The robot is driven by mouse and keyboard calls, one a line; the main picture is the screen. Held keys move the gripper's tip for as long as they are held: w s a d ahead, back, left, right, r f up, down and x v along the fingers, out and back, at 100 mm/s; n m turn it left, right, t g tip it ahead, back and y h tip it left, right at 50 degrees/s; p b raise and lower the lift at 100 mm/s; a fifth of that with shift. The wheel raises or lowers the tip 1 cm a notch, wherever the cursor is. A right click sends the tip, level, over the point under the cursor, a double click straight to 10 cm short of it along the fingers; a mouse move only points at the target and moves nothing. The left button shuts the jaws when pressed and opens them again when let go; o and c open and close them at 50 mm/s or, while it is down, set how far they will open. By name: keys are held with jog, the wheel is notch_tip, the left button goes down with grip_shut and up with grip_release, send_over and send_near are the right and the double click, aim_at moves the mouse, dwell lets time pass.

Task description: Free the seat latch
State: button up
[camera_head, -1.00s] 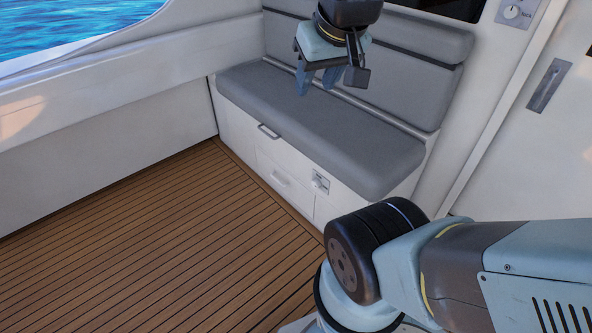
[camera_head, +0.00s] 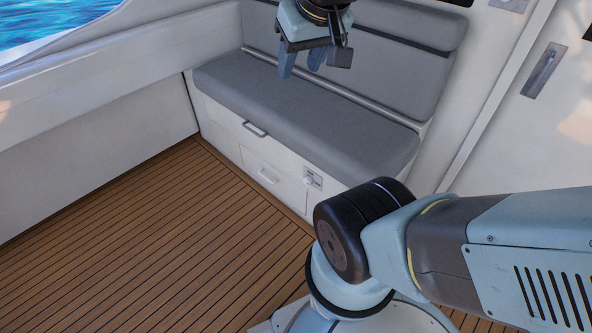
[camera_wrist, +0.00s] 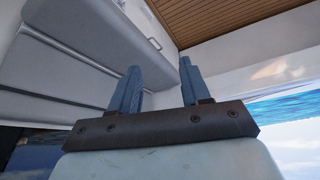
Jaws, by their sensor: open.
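The grey cushioned seat (camera_head: 300,108) stands on a white base along the far side. A small latch with a white knob on a grey plate (camera_head: 312,180) is on the base's front, right of a drawer-like panel. A grey handle (camera_head: 256,129) sits at the top edge of the base under the cushion; it appears to show in the wrist view (camera_wrist: 155,43). My gripper (camera_head: 301,64) is open and empty, in front of the backrest and above the cushion, fingers pointing down. Both fingers (camera_wrist: 161,70) show apart in the wrist view. The latch's exact position is too small to read.
A pale pull (camera_head: 268,176) is on the panel left of the latch. The plank floor (camera_head: 120,240) before the seat is clear. A white side wall (camera_head: 90,130) bounds the left. A door with a recessed handle (camera_head: 543,70) is at right. My arm covers the lower right.

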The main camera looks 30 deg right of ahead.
jog(key=shift+o, duration=0.8)
jog(key=shift+w, duration=0.2)
jog(key=shift+o, duration=1.2)
jog(key=w+a+m+t, duration=0.1)
jog(key=w+a, duration=0.1)
jog(key=w, duration=0.9)
jog(key=shift+w+a+f+y, duration=0.3)
jog(key=shift+w+a+f, duration=0.05)
jog(key=shift+w+f, duration=0.1)
jog(key=w+f+m+t, duration=0.1)
jog(key=w+f, duration=0.2)
jog(key=w, duration=0.5)
jog(key=w+f+m+t, duration=0.1)
jog(key=w+f, duration=0.2)
jog(key=w, duration=0.5)
jog(key=w+d+f+m+t+h, duration=0.15)
jog(key=w+f+m, duration=0.35)
jog(key=w+f, duration=1.35)
jog(key=m+g+h, duration=0.4)
jog(key=m+h, duration=0.3)
jog(key=h, duration=0.4)
send_near(306, 182)
jog(key=x, duration=0.9)
jog(key=shift+w+f, duration=0.1)
jog(key=shift+f, duration=0.05)
jog(key=shift+c, duration=0.4)
